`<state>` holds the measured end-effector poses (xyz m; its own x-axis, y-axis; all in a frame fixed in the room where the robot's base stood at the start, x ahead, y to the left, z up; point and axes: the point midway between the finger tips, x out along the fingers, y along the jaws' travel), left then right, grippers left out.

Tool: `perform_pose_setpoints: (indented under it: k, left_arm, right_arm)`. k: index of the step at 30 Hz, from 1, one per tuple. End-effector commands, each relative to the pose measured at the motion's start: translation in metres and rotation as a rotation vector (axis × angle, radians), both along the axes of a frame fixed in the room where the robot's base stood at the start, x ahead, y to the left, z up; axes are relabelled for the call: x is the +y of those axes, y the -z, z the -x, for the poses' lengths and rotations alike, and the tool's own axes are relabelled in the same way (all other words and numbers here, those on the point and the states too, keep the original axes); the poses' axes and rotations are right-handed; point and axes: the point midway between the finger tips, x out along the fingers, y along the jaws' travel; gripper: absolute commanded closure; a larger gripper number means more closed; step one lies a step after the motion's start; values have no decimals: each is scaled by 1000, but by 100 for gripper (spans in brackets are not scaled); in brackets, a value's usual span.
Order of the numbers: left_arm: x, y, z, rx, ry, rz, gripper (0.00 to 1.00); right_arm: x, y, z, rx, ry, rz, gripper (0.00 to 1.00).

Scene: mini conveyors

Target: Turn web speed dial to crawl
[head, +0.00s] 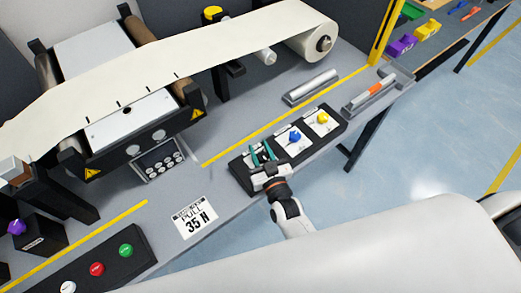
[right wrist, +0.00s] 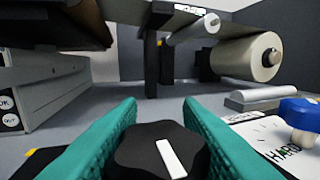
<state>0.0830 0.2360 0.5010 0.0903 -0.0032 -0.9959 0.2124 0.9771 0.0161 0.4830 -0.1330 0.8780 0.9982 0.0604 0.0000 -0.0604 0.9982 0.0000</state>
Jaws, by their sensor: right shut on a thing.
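A black dial box (head: 241,178) lies along the front edge of the bench and carries three dials in a row. The leftmost is a black dial with a white pointer bar (right wrist: 158,150); the others are a blue dial (head: 294,136) and a yellow dial (head: 322,118). My right gripper (head: 264,154) is over the left dial, its teal fingers on either side of the knob and shut on it. In the right wrist view the pointer bar leans slightly, its far end to the left. The left dial's label is mostly hidden by the gripper. My left gripper is out of view.
A cream web (head: 180,62) runs over rollers behind the box. A "PULL 35 N" card (head: 194,217) lies to its left, a panel with white, red and green buttons (head: 97,268) farther left. A metal tray (head: 379,91) with an orange-banded rod sits to its right.

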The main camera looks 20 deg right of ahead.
Motion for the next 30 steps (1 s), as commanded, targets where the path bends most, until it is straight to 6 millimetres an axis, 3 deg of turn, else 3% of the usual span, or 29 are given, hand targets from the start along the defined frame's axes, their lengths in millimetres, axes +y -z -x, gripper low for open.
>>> perform_pose_setpoints:
  k: [11, 30]
  left_arm:
    - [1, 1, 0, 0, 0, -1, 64]
    - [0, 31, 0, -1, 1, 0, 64]
  right_arm:
    - [3, 1, 1, 0, -239, 12, 90]
    - [10, 3, 5, 1, -689, 6, 90]
